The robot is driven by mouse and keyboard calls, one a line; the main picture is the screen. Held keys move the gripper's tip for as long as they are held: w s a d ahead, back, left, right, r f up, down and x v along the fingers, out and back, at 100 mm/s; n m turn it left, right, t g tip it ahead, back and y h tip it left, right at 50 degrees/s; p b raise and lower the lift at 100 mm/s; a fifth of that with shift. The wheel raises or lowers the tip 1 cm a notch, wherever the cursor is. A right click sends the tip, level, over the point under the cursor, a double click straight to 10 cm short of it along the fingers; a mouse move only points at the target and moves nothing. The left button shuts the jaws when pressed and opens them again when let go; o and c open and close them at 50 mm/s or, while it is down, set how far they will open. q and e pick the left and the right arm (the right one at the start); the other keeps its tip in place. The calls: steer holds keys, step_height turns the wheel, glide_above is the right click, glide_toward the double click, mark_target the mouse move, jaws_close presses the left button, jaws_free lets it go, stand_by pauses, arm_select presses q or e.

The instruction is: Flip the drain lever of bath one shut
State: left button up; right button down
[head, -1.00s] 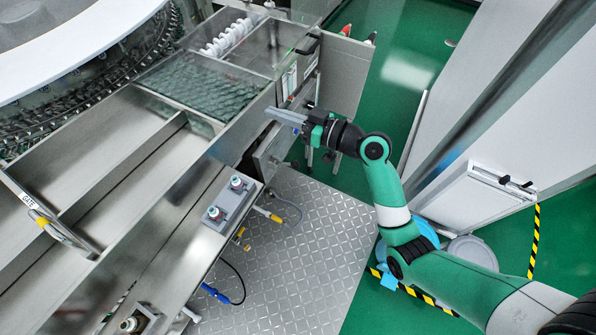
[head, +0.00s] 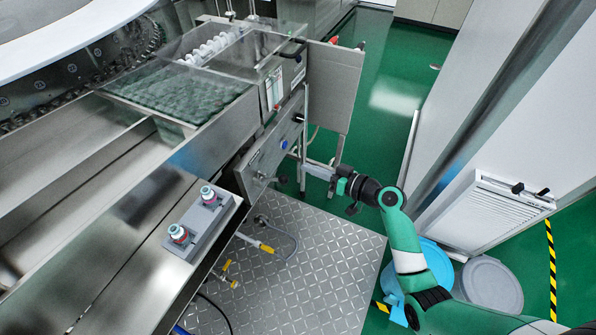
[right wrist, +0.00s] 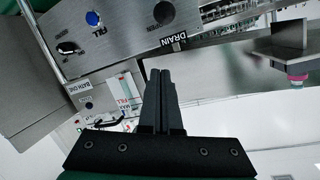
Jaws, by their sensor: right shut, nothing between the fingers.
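The bath one control panel fills the upper left of the right wrist view, with a "BATH ONE" label (right wrist: 80,86) below it. A dark round control (right wrist: 163,12) sits by the "DRAIN" label (right wrist: 172,41); its lever position cannot be told. A blue button (right wrist: 92,18) sits by a "FILL" label. In the head view the panel (head: 262,158) shows on the side of the metal bath. My right gripper (head: 308,169) is shut and empty, in front of the panel and apart from it. Its closed fingers (right wrist: 160,90) point at the panel. My left gripper is out of view.
A metal side plate (head: 334,85) stands beyond the panel. The tread-plate floor (head: 310,270) is clear; a blue bin (head: 430,258) stands at right.

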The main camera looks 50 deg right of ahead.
steer(key=b, duration=0.3)
glide_above(276, 180)
steer(key=s+d, duration=0.2)
steer(key=d, duration=0.2)
step_height(276, 180, down, 2)
steer(key=f, duration=0.1)
steer(key=a+f, duration=0.1)
steer(key=shift+s+a+f, duration=0.1)
steer(key=shift+s+f, duration=0.15)
steer(key=shift+f, duration=0.05)
steer(key=shift+s+a+f, duration=0.15)
steer(key=shift+s+f, duration=0.1)
steer(key=shift+s, duration=0.05)
steer(key=shift+b, duration=0.3)
